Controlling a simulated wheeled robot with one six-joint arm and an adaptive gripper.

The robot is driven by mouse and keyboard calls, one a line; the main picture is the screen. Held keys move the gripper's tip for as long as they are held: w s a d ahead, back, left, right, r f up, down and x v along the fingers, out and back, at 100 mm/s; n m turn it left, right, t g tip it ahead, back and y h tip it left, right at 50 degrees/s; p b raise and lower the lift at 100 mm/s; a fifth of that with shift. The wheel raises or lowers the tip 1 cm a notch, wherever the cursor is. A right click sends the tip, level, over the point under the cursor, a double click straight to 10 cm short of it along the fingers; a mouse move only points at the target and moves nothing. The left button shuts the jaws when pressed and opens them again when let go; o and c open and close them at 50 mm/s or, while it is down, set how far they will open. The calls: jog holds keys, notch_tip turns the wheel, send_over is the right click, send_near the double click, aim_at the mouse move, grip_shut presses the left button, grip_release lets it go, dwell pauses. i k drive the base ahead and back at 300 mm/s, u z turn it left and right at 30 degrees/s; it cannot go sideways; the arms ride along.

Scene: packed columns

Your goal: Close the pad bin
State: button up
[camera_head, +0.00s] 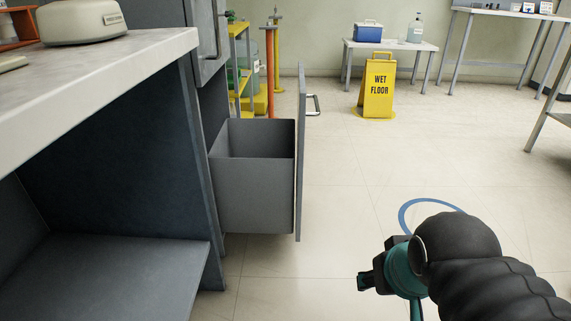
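The pad bin (254,185) is a grey open-topped box pulled out from the dark cabinet at centre left. Its tall front panel (301,150) stands upright, seen nearly edge-on, with a metal bar handle (314,105) on its far right face. The part of the bin's inside that shows looks empty; its floor is hidden. My gripper (366,281) is at the lower right, partly hidden by my own arm, to the right of the bin and apart from it. Its fingers do not show clearly enough to tell their opening.
A counter (110,60) with open shelving (100,270) is at the left, close to the bin. A yellow wet floor sign (378,88) stands beyond. Tables (385,46) line the back wall. A blue ring (408,211) marks the floor near my arm. Floor right of the bin is clear.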

aim_at(252, 162)
jog(key=z, duration=1.55)
jog(key=i, duration=1.3)
jog(key=u, duration=2.45)
jog(key=k, duration=0.65)
jog(key=z, duration=0.75)
jog(key=i, duration=1.1)
jog(key=u, duration=0.1)
